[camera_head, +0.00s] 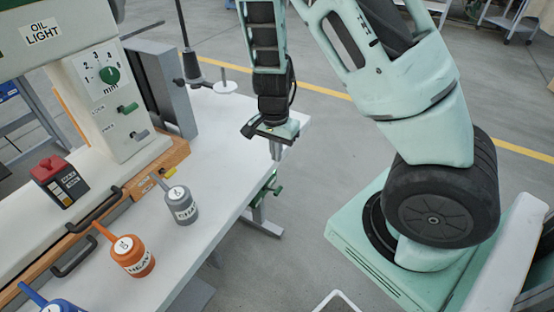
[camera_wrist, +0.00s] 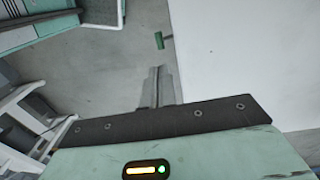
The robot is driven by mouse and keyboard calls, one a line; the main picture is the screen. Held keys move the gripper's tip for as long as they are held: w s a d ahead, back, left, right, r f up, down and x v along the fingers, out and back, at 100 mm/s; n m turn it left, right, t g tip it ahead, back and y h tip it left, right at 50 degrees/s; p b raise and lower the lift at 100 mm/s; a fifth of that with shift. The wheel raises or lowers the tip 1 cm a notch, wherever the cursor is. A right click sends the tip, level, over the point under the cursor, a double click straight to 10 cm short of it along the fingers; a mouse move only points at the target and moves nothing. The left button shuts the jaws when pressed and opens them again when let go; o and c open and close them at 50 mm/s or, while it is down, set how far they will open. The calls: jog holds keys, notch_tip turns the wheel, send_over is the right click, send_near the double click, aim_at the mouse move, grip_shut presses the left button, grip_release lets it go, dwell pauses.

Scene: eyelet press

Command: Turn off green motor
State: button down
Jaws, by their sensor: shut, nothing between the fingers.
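No part in view is clearly labelled as the green motor. A small green handle (camera_head: 273,188) shows at the table's right edge, just below the tabletop. A green handle also shows in the wrist view (camera_wrist: 159,40), beyond my fingertips and beside the white tabletop edge. My gripper (camera_head: 277,152) points down near the table's right edge, above and apart from that handle. In the wrist view my fingers (camera_wrist: 158,75) are together with nothing between them. The press panel at left has a green dial (camera_head: 110,76) and a green-tipped lever (camera_head: 127,108) by the word LOCK.
The white table (camera_head: 235,135) is clear on its right part. A grey bottle (camera_head: 181,207), an orange bottle (camera_head: 132,256) and a blue bottle (camera_head: 62,305) stand along its front. A red-topped switch box (camera_head: 58,182) sits on the press. Open floor lies right of the table.

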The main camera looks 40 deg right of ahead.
aim_at(278, 188)
jog(key=f+b, duration=0.2)
jog(key=f, duration=0.4)
jog(key=f+b, duration=0.1)
jog(key=f, duration=0.5)
jog(key=shift+s+d+b, duration=0.1)
jog(key=shift+s+b, duration=0.1)
jog(key=shift+b, duration=0.15)
jog(key=shift+f, duration=0.1)
